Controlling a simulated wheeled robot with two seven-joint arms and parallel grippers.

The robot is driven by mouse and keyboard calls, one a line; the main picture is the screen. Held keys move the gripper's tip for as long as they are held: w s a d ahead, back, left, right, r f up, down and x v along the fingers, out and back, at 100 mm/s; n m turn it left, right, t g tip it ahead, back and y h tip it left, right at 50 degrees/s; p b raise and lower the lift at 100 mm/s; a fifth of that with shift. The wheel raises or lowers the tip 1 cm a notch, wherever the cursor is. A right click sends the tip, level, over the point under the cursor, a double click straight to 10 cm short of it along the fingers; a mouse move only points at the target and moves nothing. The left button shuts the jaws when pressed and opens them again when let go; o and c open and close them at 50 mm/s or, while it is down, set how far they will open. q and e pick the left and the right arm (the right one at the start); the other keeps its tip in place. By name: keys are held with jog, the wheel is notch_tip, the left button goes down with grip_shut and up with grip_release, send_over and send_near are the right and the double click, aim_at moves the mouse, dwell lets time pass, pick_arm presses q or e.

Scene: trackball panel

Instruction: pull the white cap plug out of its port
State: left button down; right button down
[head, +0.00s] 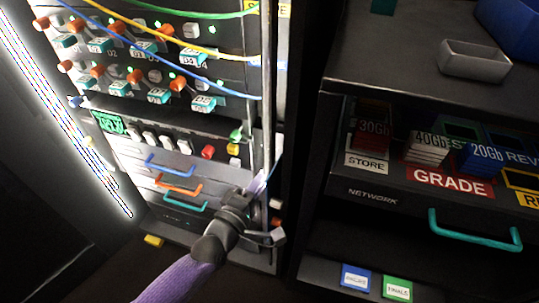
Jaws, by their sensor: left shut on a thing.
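The cap's port is hidden, so I cannot tell if the cap is still seated. My right gripper is not in view.
The rack front (190,125) carries colored plugs, switches and drawers with blue, orange and teal handles. Blue, yellow and green cables hang across its top. A dark cabinet at right holds a labelled open drawer (375,196) and a grey tray (474,62) on top.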

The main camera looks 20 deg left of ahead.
pick_arm(q)
jog(key=d+p+v, duration=0.2)
jog(key=p+v, duration=0.1)
jog(key=v, duration=0.5)
jog(key=shift+s+a, duration=0.25)
jog(key=shift+s, duration=0.3)
